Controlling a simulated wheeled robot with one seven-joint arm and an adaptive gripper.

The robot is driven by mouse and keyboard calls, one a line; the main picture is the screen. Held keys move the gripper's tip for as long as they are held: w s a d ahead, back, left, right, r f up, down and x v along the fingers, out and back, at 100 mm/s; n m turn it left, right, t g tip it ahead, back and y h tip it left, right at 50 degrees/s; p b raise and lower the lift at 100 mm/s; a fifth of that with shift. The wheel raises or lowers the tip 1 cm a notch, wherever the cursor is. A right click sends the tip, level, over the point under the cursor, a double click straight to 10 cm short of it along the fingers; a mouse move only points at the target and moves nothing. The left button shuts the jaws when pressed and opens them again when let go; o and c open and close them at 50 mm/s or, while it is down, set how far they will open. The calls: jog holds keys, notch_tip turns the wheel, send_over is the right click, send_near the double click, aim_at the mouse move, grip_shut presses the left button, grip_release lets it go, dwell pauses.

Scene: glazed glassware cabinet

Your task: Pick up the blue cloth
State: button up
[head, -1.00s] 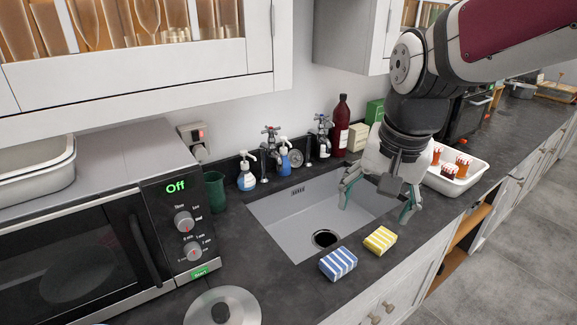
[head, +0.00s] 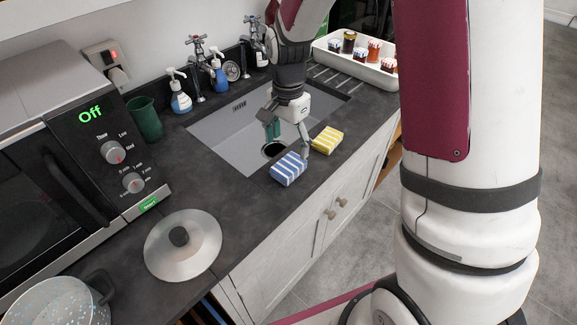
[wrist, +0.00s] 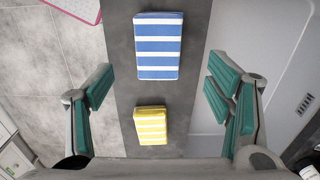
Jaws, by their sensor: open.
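The blue cloth (head: 288,169), folded with white stripes, lies on the dark counter in front of the sink. In the wrist view the blue cloth (wrist: 158,46) lies in the upper middle, between and beyond the fingertips. My gripper (head: 287,139) is open and empty, above the sink's front edge, just behind the blue cloth. In the wrist view my gripper (wrist: 160,85) has its fingers spread wide to either side of the counter strip. A yellow striped cloth (head: 327,139) lies to the right of the blue one; in the wrist view the yellow cloth (wrist: 151,125) is nearer the palm.
The sink (head: 222,139) is behind the cloths. A metal lid (head: 184,258) lies on the counter at front left, beside the microwave (head: 60,190). A white tray (head: 336,62) with several jars stands at the back right. Counter around the blue cloth's left side is clear.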

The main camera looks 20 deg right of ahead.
aim_at(289, 163)
jog(key=shift+s+d+f+p, duration=0.1)
jog(key=shift+f+p, duration=0.45)
jog(key=shift+f, duration=3.5)
jog(key=c, duration=1.2)
